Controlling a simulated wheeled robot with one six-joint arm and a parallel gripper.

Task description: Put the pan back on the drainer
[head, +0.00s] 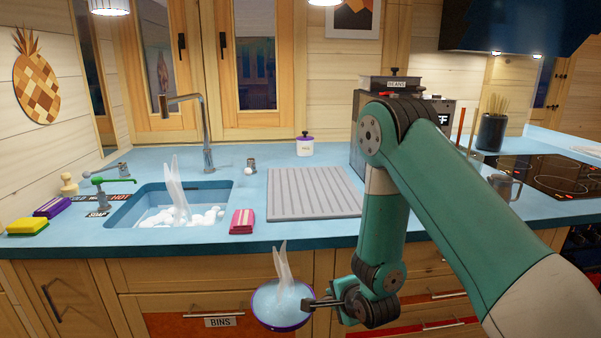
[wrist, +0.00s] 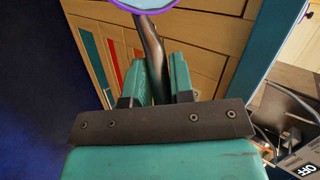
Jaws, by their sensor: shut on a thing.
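The pan (head: 278,305) has a purple outside and a light blue inside with white specks, and a white wisp rises from it. It hangs in front of the cabinets, below the counter's front edge. My gripper (head: 334,302) is shut on its dark handle, to the right of the bowl. In the wrist view the handle runs up between the fingers (wrist: 157,65), and only part of the pan's rim (wrist: 146,8) shows at the top. The drainer (head: 312,194) is a grey ribbed board, flat and empty on the blue counter, above and behind the pan.
The sink (head: 125,213) with white foam and a wisp lies left of the drainer, with a tap (head: 207,130) behind. A pink packet (head: 242,222) lies between them. A white jar (head: 305,146) stands behind the drainer. A coffee machine (head: 435,118) stands at right, partly behind my arm.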

